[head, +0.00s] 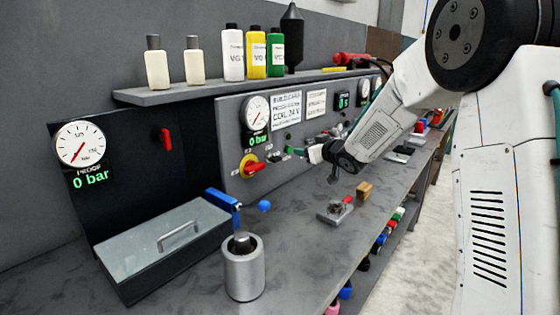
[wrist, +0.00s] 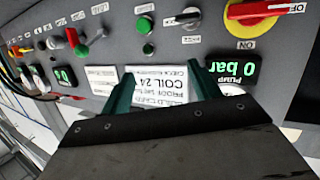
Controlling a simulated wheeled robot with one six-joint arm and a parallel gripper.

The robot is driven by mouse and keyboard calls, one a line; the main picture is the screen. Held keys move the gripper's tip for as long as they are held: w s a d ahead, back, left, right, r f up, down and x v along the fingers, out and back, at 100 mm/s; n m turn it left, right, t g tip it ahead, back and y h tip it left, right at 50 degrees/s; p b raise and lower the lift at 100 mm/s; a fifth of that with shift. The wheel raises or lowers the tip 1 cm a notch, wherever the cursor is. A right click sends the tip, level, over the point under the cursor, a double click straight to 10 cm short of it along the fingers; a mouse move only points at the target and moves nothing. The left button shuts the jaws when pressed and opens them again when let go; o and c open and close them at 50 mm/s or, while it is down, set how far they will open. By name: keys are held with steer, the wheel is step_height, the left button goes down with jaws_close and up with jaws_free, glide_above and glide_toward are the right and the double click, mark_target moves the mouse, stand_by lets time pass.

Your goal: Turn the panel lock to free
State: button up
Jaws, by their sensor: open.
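The grey control panel (head: 232,130) stands behind the bench. It also fills most of the wrist view (wrist: 105,75), where its lettering is upside down. A small dark knob with a white label (wrist: 188,19) sits near the top; I cannot read whether it is the panel lock or its setting. A red rotary switch on a yellow disc (wrist: 262,12), marked ON and OFF, is to its right, and also shows in the head view (head: 254,168). My gripper (wrist: 162,84) is open and empty, its two teal fingers apart before the panel's printed sheets. My gripper partly hides the panel's middle in the head view.
Green buttons (wrist: 143,25) and a red-tipped lever (wrist: 72,37) share the panel. A shelf (head: 180,91) with bottles overhangs it. On the bench stand a metal cylinder (head: 244,272), a lidded box (head: 160,255) and a small fixture (head: 335,212). Bare bench lies between them.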

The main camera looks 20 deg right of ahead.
mark_target(279, 159)
steer(key=w+a+f+n+y, duration=0.1)
steer(key=w+a+f+y, duration=0.1)
steer(key=w, duration=0.1)
steer(key=w+a+f+n+y, duration=0.1)
steer(key=w+a+f+y, duration=0.1)
steer(key=w+a, duration=0.1)
steer(key=w+a+f+n+y, duration=0.1)
steer(key=w+a+f+y, duration=0.1)
steer(key=w+f+y, duration=0.1)
steer(key=shift+w+a, duration=0.25)
steer(key=shift+w, duration=0.1)
steer(key=c, duration=1)
